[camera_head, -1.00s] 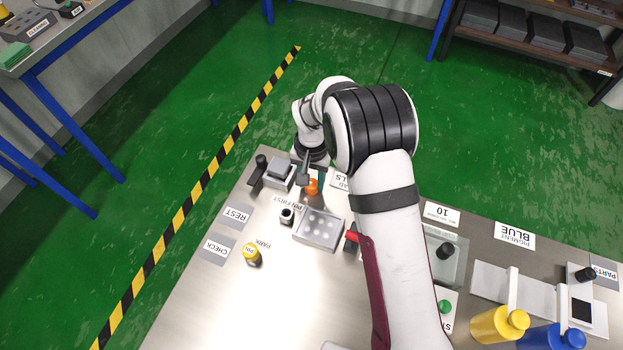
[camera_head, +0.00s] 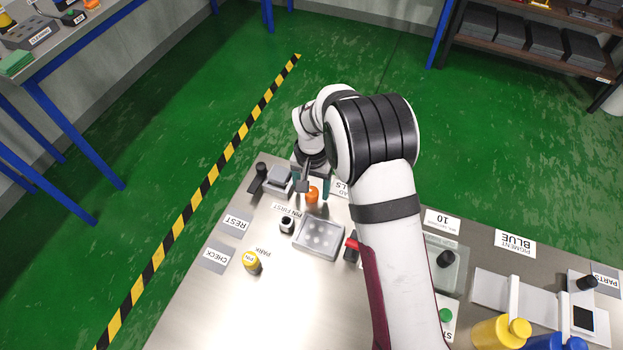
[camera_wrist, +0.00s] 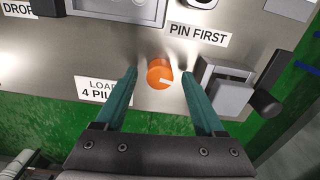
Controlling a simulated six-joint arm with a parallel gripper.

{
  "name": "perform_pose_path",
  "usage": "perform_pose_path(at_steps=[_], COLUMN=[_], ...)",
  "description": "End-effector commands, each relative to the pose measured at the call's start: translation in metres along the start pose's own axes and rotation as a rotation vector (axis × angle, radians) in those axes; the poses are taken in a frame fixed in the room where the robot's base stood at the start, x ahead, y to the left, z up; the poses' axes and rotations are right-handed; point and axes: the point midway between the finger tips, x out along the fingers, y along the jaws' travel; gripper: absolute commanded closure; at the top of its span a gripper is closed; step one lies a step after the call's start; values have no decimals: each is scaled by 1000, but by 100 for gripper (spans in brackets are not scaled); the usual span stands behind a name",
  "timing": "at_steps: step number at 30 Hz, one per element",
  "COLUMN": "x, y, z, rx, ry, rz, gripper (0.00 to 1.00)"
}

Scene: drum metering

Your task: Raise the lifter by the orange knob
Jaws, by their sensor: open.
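The orange knob (camera_head: 312,194) stands near the far edge of the steel table, and in the wrist view the knob (camera_wrist: 160,73) lies between and just ahead of my two green fingertips. My gripper (camera_wrist: 157,76) is open, with a finger to each side of the knob and a gap on both sides. In the head view my gripper (camera_head: 311,185) comes down over the knob from the far side. A grey block mechanism (camera_wrist: 225,88) with a black handle sits right of the knob in the wrist view; I cannot tell whether it is the lifter.
A grey tray with round recesses (camera_head: 318,238) and a small black-and-white cylinder (camera_head: 287,226) are near the knob. A yellow-capped piece (camera_head: 251,261) stands by the PARK label. The "PIN FIRST" label (camera_wrist: 198,33) is close by. The table's front left is bare.

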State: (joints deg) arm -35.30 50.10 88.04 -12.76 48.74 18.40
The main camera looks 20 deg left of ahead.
Motion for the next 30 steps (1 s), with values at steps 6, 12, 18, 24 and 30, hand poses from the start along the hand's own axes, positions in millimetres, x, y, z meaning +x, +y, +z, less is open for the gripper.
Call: perform_pose_path(at_steps=[6, 12, 18, 24, 30], x=[-50, -113, -149, -155, -155], y=[-1, 0, 0, 0, 0], z=[-1, -1, 0, 0, 0], rx=[0, 0, 0, 0, 0], ry=[6, 6, 3, 1, 1], rz=[-3, -3, -2, 0, 0], gripper=[29, 29, 29, 29, 29])
